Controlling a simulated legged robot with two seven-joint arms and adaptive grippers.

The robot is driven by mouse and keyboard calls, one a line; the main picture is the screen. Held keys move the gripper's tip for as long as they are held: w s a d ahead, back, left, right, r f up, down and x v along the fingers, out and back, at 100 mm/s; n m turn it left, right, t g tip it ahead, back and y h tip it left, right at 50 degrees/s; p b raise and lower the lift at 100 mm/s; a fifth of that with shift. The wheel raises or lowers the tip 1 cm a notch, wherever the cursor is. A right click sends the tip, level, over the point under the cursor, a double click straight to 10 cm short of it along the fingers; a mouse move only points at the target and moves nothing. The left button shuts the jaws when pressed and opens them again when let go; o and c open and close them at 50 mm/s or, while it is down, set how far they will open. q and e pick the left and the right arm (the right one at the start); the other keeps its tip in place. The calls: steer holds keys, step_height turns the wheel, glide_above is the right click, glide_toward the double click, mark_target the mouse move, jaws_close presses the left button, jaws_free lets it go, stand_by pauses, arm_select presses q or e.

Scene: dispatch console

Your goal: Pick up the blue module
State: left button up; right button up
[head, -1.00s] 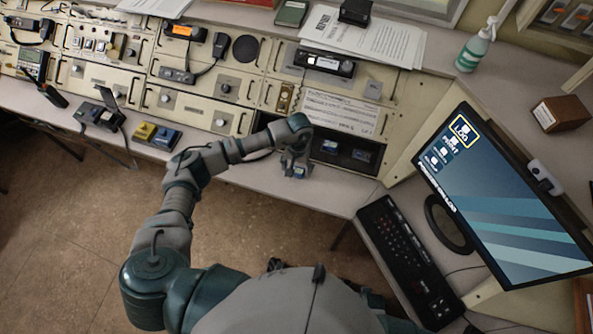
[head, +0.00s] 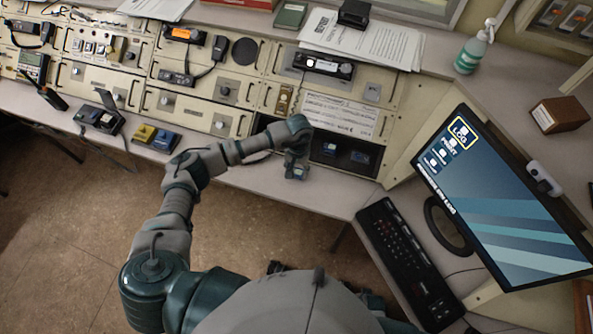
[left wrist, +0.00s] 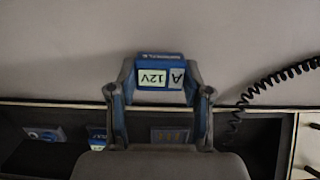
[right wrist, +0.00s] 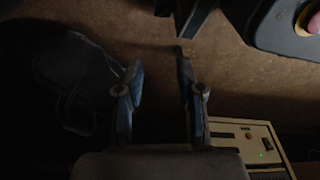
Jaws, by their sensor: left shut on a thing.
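A blue module (left wrist: 162,72) with white "A" and "12V" labels sits between the fingers of my left gripper (left wrist: 158,88) in the left wrist view. The fingers are shut on its two sides. In the head view, my left gripper (head: 296,165) is at the desk's front strip, just left of the dark recess, with the module (head: 297,174) small at its tips. I cannot tell whether the module touches the desk. My right gripper (right wrist: 160,68) is open and empty in the dim right wrist view, over brown floor; it is not in the head view.
Other modules, one bluish (head: 329,149), lie in the dark recess (head: 345,142) right of my left gripper. A keyboard (head: 405,262) and monitor (head: 500,200) stand to the right. Yellow and blue blocks (head: 155,137) lie left.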

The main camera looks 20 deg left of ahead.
mark_target(296, 175)
arm_select(q)
steer(key=r, duration=0.1)
steer(key=s+r, duration=0.1)
steer(key=shift+d+r, duration=0.15)
steer(key=shift+r, duration=0.25)
steer(key=s+d+r, duration=0.1)
steer(key=s+d, duration=0.2)
steer(key=s, duration=1.1)
steer(key=shift+s+d+r, duration=0.2)
steer(key=shift+s+d, duration=0.1)
arm_select(e)
steer(key=shift+w+r, duration=0.5)
steer(key=shift+r, duration=0.1)
steer(key=shift+s, duration=0.15)
